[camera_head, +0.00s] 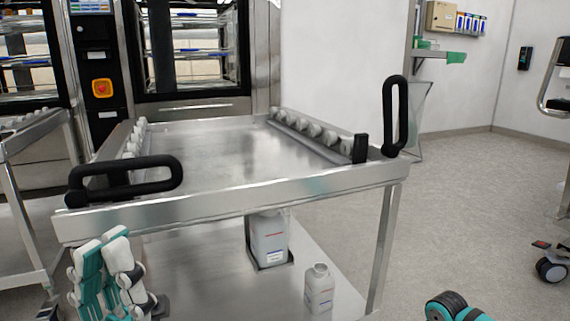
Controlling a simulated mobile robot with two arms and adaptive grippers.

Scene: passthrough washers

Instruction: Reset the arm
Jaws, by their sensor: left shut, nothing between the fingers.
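My left gripper (104,242) shows at the bottom left, with white and teal fingers pointing up. It is shut with nothing in it, in front of the near left corner of the steel trolley (240,198). A black and teal part of my own body shows at the bottom right edge. My right gripper's fingers are not in view.
The trolley has two black handles (395,115) and rollers along its sides; its top is empty. Two white bottles (270,240) stand on its lower shelf. A washer (190,50) stands behind, another trolley (25,200) at left. The floor at right is mostly clear.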

